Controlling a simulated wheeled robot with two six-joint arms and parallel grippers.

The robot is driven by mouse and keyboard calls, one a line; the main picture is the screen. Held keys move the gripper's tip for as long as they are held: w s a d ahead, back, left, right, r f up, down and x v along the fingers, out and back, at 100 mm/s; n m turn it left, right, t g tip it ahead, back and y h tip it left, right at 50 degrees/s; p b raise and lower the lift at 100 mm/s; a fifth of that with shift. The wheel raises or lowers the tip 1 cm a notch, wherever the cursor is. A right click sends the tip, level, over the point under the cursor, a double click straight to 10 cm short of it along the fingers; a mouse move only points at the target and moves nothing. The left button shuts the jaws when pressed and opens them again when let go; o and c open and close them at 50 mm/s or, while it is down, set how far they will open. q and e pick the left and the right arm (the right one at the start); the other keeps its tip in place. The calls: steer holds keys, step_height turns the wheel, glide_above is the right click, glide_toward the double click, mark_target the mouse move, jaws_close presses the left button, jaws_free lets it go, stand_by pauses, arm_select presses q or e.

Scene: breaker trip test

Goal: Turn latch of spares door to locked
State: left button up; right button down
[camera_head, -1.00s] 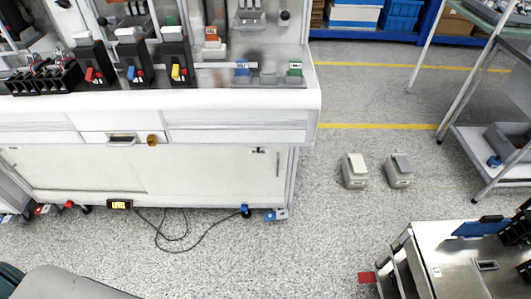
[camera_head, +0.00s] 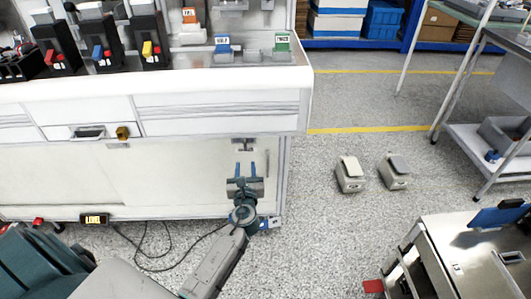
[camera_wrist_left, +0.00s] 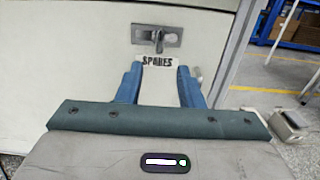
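The spares door (camera_head: 190,180) is a white panel low in the bench front. Its metal latch (camera_wrist_left: 157,37) sits above a "SPARES" label (camera_wrist_left: 157,60) in the left wrist view; the latch plate also shows small in the head view (camera_head: 243,144). The latch's small handle appears to point down. My left gripper (camera_head: 246,168) is in front of the door, just below the latch. Its two blue fingers (camera_wrist_left: 157,80) are apart with nothing between them, and the label shows beyond them. My right gripper is not in view.
A drawer with a brass-coloured lock (camera_head: 122,133) is above the door. A yellow "LIVE" sign (camera_head: 94,219) and black cables lie low at the bench. Two foot pedals (camera_head: 350,174) stand on the floor to the right. A metal cart (camera_head: 470,245) is at lower right.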

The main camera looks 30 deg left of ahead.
mark_target(245, 147)
arm_select(q)
steer(key=b+x, duration=0.1)
steer(key=x, duration=0.9)
steer(key=shift+w+a, duration=0.1)
steer(key=shift+w, duration=0.05)
jaws_close()
